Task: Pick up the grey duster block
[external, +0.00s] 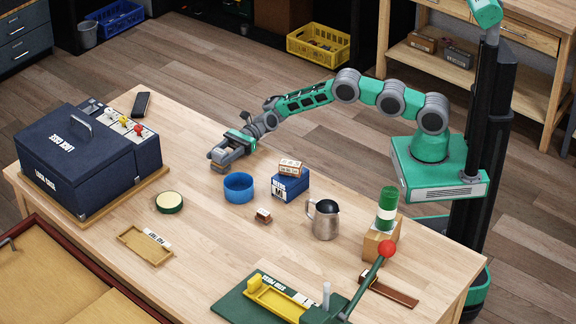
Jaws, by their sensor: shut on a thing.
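My gripper (217,158) is low over the far side of the wooden table, just behind and left of a blue round bowl. Its jaws are shut on a small block (218,168), of which only a narrow edge shows under the fingers. This looks like the grey duster block, but its colour and shape are mostly hidden by the gripper. I cannot tell whether it touches the table top (190,240) or is slightly above it.
The blue bowl (239,188) is close to the gripper. A large dark blue case (75,165) fills the left end.

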